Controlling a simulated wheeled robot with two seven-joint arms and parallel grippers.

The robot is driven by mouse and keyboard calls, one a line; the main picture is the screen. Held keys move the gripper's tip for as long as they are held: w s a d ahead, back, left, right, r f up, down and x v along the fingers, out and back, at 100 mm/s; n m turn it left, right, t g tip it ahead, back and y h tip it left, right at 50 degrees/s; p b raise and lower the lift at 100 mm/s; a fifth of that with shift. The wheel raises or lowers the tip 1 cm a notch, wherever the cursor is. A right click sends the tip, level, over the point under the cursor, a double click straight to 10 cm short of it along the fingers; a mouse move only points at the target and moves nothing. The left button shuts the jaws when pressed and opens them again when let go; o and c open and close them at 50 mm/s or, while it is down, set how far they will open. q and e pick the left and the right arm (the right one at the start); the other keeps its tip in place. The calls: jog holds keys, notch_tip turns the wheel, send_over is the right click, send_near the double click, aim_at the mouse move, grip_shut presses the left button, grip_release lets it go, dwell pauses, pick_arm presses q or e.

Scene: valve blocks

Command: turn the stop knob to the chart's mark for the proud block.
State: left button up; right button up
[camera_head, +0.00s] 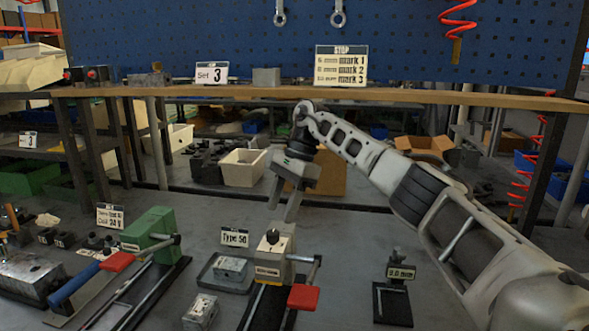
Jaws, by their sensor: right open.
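The chart (341,65), headed STOP, stands on the wooden shelf and lists mm sizes against marks 1, 2 and 3. A small dark knob (272,237) sits on top of a cream press body (276,258); its setting is too small to read. My right gripper (282,209) points down just above the knob, open and empty, apart from it. One grey valve block (230,267) lies in a shallow tray (212,281); another block (200,309) lies in front of it. I cannot tell which block is proud. My left gripper is not in view.
A red-handled lever (303,297) stands right of the cream press. A green press (150,235) stands left. A gauge stand (399,272), apparently reading 8.0 mm, stands right. Signs read Set 3 (211,73) and Type 50 (234,237). The bench between press and gauge is clear.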

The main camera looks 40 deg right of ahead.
pick_arm(q)
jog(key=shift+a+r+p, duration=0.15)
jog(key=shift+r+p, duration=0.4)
jog(key=shift+p, duration=0.55)
pick_arm(e)
jog(key=v, duration=1)
jog(key=shift+r, duration=0.4)
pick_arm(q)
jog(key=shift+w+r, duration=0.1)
pick_arm(e)
jog(key=shift+d, duration=0.1)
